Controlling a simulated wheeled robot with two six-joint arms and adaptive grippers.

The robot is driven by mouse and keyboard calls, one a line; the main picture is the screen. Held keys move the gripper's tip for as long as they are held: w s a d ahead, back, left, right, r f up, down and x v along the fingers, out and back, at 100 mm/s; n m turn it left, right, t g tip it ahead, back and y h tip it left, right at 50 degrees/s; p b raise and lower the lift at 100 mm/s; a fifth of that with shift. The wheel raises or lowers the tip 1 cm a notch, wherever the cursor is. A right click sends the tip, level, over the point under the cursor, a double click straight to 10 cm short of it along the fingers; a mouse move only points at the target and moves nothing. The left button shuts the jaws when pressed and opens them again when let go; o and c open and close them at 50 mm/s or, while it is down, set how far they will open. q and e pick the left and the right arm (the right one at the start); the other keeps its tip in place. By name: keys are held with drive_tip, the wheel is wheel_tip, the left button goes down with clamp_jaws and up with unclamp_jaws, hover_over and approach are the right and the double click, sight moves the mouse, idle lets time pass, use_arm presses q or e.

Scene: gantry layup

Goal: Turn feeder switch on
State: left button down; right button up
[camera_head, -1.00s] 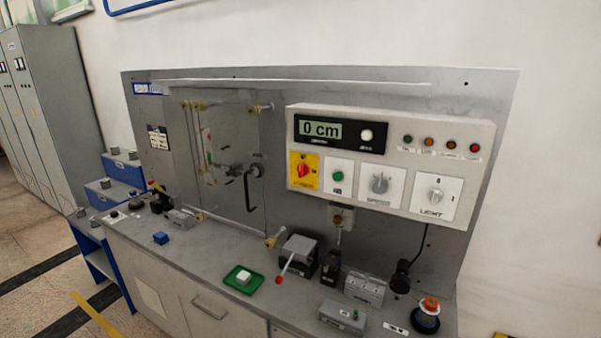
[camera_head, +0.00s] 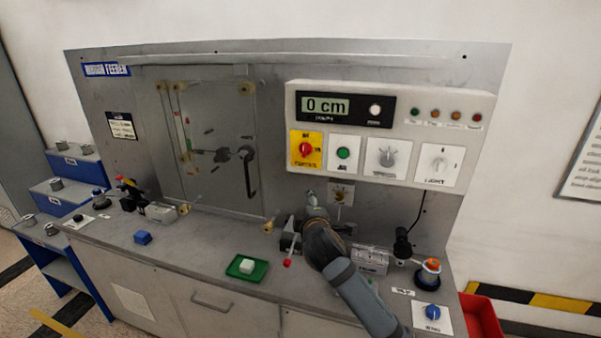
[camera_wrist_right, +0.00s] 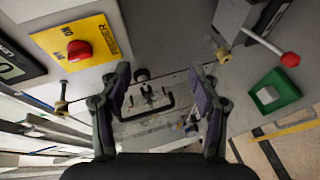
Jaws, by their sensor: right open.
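The feeder switch is a red rotary knob on a yellow plate (camera_head: 306,149), at the left end of the control box below the "0 cm" display. In the wrist view the red knob (camera_wrist_right: 78,51) sits at upper left on its yellow plate marked ON and FEEDER. My right gripper (camera_head: 313,198) is in front of the panel, below the switch and apart from it. In the wrist view my right gripper (camera_wrist_right: 160,78) has its fingers spread with nothing between them. The knob is left of both fingers there. My left gripper is out of view.
A green button (camera_head: 343,153), a grey speed knob (camera_head: 387,157) and a light knob (camera_head: 438,164) sit right of the switch. A red-tipped lever (camera_head: 287,262) stands below. A green tray (camera_head: 232,268) with a white block is on the bench. A clear door with a handle (camera_head: 250,175) is left.

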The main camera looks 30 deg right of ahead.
sight(304, 152)
wheel_tip(304, 152, up, 11)
drive_tip(key=n+t+h, duration=0.2)
drive_tip(key=p+x, duration=0.1)
drive_tip(key=x, duration=0.4)
drive_tip(key=p+x, duration=0.2)
drive_tip(key=x, duration=0.3)
drive_tip(key=shift+d+r+p, duration=0.15)
drive_tip(key=shift+r+p, duration=0.1)
drive_tip(key=shift+p, duration=0.05)
drive_tip(key=shift+w+d+f, duration=0.1)
drive_tip(key=shift+w+d, duration=0.1)
drive_tip(key=shift+w, duration=0.2)
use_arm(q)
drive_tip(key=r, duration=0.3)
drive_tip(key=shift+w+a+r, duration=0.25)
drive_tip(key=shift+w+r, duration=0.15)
use_arm(e)
drive_tip(key=shift+c, duration=0.5)
